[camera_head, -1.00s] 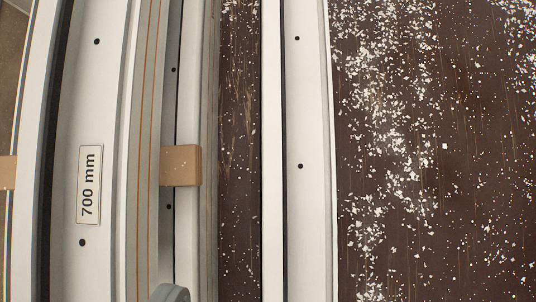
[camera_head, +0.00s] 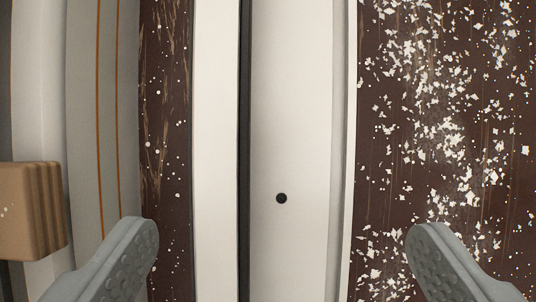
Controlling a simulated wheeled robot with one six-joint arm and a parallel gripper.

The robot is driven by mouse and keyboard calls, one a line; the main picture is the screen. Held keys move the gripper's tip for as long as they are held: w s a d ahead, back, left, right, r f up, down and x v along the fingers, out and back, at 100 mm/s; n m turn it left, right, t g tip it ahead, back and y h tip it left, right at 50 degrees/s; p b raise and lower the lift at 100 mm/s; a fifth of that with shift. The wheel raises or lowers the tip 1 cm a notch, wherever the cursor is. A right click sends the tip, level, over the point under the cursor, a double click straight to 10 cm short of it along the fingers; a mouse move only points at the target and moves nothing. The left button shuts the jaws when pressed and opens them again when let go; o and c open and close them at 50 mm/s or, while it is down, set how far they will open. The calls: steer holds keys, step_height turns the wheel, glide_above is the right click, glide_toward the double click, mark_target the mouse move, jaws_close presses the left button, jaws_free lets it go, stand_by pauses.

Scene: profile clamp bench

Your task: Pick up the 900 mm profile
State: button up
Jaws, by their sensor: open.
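A long white profile (camera_head: 290,120) runs from top to bottom through the middle of the camera view. It has a dark groove along its left part and one dark hole. No length label shows on the part in view, so I cannot tell whether it is the 900 mm one. My gripper (camera_head: 282,255) is open, with one grey studded finger on each side of this profile. Both fingers are apart from it, and nothing is between them but the profile's span below.
Another profile (camera_head: 40,90) with orange lines (camera_head: 98,120) lies at the left, with a brown block (camera_head: 32,210) on it. A strip of dark bench shows between the two. The dark bench (camera_head: 400,180) at the right is free except for white chips.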

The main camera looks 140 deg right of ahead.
mark_target(278, 198)
steer(key=shift+x, duration=2.65)
steer(key=shift+a, duration=0.1)
steer(key=c, duration=1.7)
steer(key=shift+c, duration=1.1)
steer(key=shift+r, duration=0.15)
